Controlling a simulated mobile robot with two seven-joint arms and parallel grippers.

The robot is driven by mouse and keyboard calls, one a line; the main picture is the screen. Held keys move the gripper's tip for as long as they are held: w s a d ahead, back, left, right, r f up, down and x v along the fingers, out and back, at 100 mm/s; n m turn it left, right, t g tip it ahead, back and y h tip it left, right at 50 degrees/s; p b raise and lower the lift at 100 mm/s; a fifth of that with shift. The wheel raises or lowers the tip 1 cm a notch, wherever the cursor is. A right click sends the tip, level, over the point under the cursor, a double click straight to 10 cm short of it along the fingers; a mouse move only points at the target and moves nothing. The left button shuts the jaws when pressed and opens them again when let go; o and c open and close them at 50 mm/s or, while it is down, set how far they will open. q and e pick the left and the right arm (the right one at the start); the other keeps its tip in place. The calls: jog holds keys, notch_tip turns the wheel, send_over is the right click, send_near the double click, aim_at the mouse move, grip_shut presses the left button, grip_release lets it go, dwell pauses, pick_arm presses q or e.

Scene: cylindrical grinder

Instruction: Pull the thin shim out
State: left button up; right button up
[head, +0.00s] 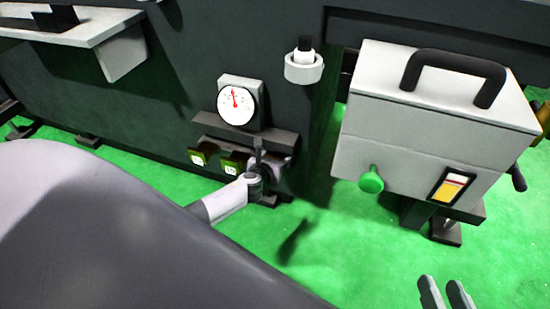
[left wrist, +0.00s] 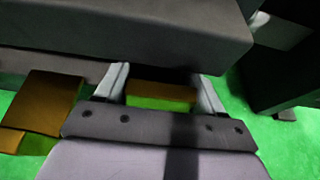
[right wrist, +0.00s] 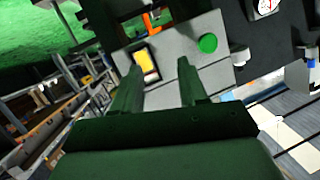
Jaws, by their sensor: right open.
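Two shims with green and brown faces and small white labels stick out under the dial gauge: one at the left (head: 200,155) and one further right (head: 233,163). Their labels are too small to read, so I cannot tell which is the thin one. My left gripper (head: 270,160) is at the right shim, partly hidden below the ledge. In the left wrist view a shim block (left wrist: 160,95) lies between the left fingers; whether they touch it is unclear. The other shim (left wrist: 50,100) is left of them. My right gripper (right wrist: 158,75) is open and empty, away from the shims.
A dial gauge (head: 236,104) sits above a dark ledge (head: 243,133) over the shims. A grey box (head: 430,125) with a black handle, green knob (head: 371,180) and yellow label stands at the right. A white cup-shaped part (head: 304,68) projects from the machine. Green floor below is open.

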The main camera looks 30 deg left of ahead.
pick_arm(q)
jog(key=shift+s+d, duration=0.1)
jog(key=shift+s, duration=0.35)
jog(key=s+p, duration=0.1)
jog(key=s, duration=0.1)
jog(key=s+d+p, duration=0.1)
jog(key=s, duration=0.1)
jog(key=shift+s, duration=0.1)
jog(key=shift+s+f, duration=0.1)
jog(key=shift+f, duration=0.05)
pick_arm(e)
jog(key=shift+w+a+m+g+y, duration=0.3)
jog(key=shift+a+m+g, duration=0.15)
jog(key=shift+a, duration=0.25)
pick_arm(q)
jog(key=shift+d, duration=0.1)
jog(key=o, duration=1.4)
jog(key=shift+s, duration=0.1)
pick_arm(e)
jog(key=shift+s+r, duration=0.1)
jog(key=shift+r, duration=0.05)
pick_arm(q)
jog(key=shift+r, duration=0.2)
pick_arm(e)
jog(key=shift+r, duration=0.1)
